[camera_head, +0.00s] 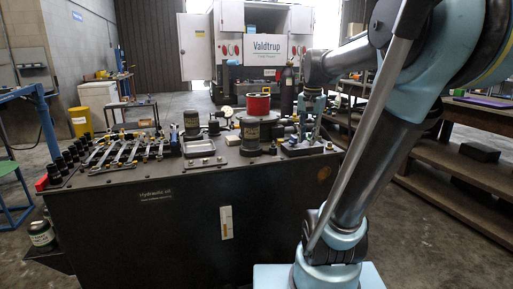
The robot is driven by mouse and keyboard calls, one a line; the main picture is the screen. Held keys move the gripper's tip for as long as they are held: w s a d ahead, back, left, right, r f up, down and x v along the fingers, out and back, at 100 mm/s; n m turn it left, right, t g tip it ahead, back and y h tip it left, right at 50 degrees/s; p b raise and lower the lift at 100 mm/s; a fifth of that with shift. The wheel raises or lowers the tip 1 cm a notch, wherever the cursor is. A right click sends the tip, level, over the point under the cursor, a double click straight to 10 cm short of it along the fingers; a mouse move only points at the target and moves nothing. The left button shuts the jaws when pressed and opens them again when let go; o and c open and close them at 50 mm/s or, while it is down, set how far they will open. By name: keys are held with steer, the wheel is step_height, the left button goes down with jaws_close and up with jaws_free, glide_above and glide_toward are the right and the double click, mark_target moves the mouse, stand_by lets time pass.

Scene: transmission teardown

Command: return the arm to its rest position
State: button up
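My arm rises from its pale blue base at the lower right, bends at the top right and reaches left over the far right part of the bench (190,195). My gripper (306,132) points down at the arm's end, above or among the parts at the bench's right end. It is small and dark here, and I cannot tell whether its fingers are open or shut, or whether they touch anything. No held object can be made out.
Wooden shelving (455,165) stands to the right of my arm. Open floor lies at the lower right.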

steer(key=s+f+n+t, duration=0.1)
steer(key=s+f+n, duration=0.5)
steer(key=s+f, duration=1.1)
step_height(320, 180, down, 3)
steer(key=shift+s+f, duration=0.2)
steer(key=shift+d, duration=0.1)
steer(key=shift+w+f, duration=0.2)
steer(key=shift+w, duration=0.2)
